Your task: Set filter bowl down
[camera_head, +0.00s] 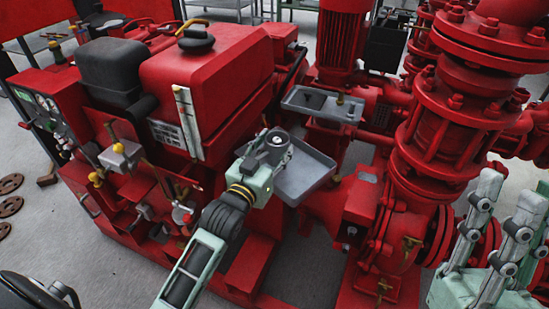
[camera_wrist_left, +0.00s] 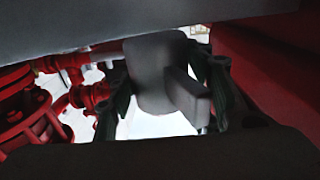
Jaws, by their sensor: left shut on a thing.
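The filter bowl (camera_head: 278,141) looks like a small grey round cup with a dark middle. My left gripper (camera_head: 264,160) is shut on it at the edge of a grey tray (camera_head: 308,180) in the head view. I cannot tell whether the bowl touches the tray. In the left wrist view a dark grey rounded body with a block-like projection, apparently the bowl (camera_wrist_left: 158,75), sits between the dark fingers (camera_wrist_left: 165,100). Its underside is hidden. My right gripper (camera_head: 503,225) is at the lower right, empty, its pale fingers pointing up and apart.
A second grey tray (camera_head: 322,104) holding small parts lies just behind. The red engine housing (camera_head: 205,80) stands left of my left gripper. A large red flanged pipe (camera_head: 455,110) rises on the right. Grey floor (camera_head: 300,260) shows below.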

